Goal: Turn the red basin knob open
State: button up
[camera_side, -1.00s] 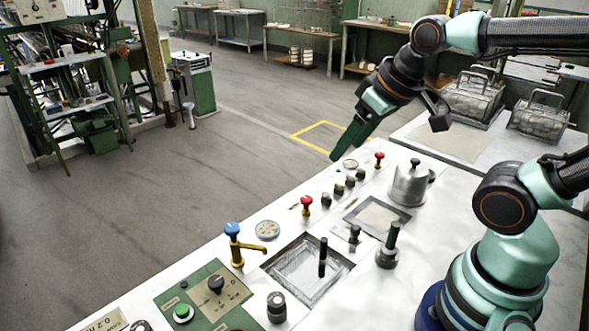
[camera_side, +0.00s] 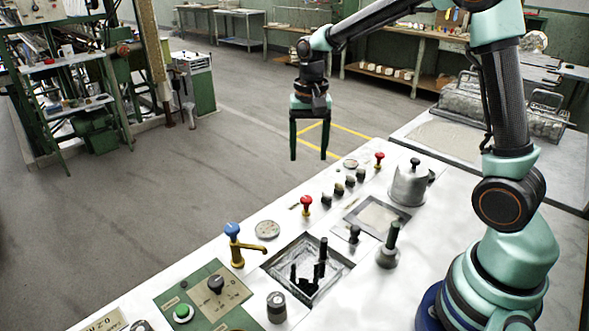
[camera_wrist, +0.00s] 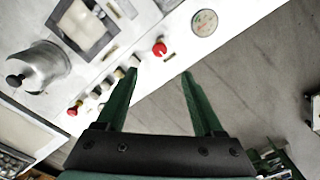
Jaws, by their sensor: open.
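Two red knobs stand on the white console. One red knob (camera_side: 306,203) is near the nearer basin, beside a round gauge; in the wrist view this knob (camera_wrist: 159,48) lies just beyond the gap between the fingertips. The other red knob (camera_side: 379,158) is farther back near the metal pot; it is at the left in the wrist view (camera_wrist: 72,110). Which one is the task's knob I cannot tell for sure. My gripper (camera_side: 309,157) points down, open and empty, above the knobs and touching nothing. Its two green fingers (camera_wrist: 160,74) are apart in the wrist view.
The nearer basin (camera_side: 345,262) has a dark upright rod. A blue-topped brass tap (camera_side: 233,240) stands left of it. Several black knobs (camera_side: 339,189) sit between the red ones. The metal pot (camera_side: 409,185) and a second basin (camera_side: 400,213) are to the right.

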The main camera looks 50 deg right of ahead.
aim_at(306, 198)
jog(key=f, duration=1.3)
jog(key=shift+w+d, duration=0.1)
jog(key=shift+w, duration=0.1)
jog(key=shift+r, duration=0.1)
grip_shut()
